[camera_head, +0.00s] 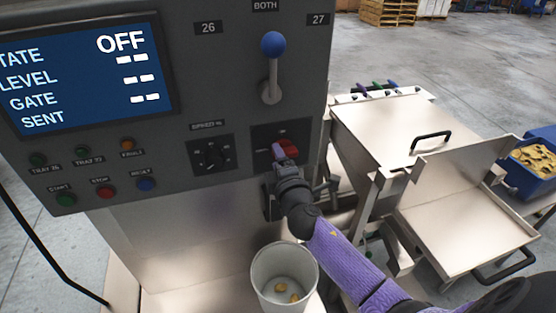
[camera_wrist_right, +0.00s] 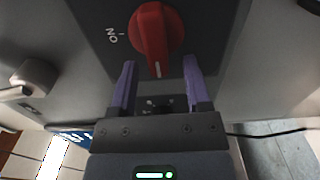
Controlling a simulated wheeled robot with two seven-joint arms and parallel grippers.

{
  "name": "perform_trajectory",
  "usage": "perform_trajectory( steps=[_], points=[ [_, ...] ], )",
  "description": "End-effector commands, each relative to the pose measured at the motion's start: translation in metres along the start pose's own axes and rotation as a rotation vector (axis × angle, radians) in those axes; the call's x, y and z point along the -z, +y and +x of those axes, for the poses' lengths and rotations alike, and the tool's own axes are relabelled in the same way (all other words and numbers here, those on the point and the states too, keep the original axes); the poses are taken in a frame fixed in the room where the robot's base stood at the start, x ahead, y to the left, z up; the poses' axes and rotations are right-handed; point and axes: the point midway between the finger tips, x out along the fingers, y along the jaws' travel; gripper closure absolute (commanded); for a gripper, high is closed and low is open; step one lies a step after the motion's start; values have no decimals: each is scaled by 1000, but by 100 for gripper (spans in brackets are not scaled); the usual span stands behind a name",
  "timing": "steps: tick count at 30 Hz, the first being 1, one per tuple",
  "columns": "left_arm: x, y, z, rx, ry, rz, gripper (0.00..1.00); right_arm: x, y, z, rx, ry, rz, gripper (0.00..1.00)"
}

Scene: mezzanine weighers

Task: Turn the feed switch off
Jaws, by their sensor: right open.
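The feed switch is a red rotary knob (camera_head: 289,148) on a dark plate at the lower right of the grey panel. In the right wrist view the red knob (camera_wrist_right: 155,32) has its white mark facing down, between the fingers, and not toward the "ON" label at its left. My right gripper (camera_head: 281,154) is at the knob and partly covers it. In the wrist view my right gripper (camera_wrist_right: 160,76) is open, with its purple fingers on either side of the knob's lower end; contact is not clear. The screen (camera_head: 80,75) reads "OFF" on its top line. My left gripper is not in view.
A black dial (camera_head: 211,156) sits left of the switch, and a blue-knobbed lever (camera_head: 272,60) stands above. Several buttons line the panel's lower left. A white bucket (camera_head: 284,270) with a few yellow pieces is below. Metal trays (camera_head: 468,218) stand at the right.

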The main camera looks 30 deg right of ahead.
Motion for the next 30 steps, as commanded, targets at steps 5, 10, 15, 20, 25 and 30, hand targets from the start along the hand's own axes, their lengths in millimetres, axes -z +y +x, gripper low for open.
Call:
perform_trajectory(
  steps=[5,10,15,20,25,30],
  points=[
    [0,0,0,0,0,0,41,0,-1,-7,2,0,0,38],
    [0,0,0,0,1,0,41,0,-2,-44,2,2,0,38],
    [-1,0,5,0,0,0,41,0,-3,-83,3,1,2,38],
    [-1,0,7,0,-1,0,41,0,-1,-98,0,0,0,38],
    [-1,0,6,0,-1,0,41,0,0,-100,0,0,0,38],
    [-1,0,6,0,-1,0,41,0,0,-99,0,0,0,38]
  ],
)
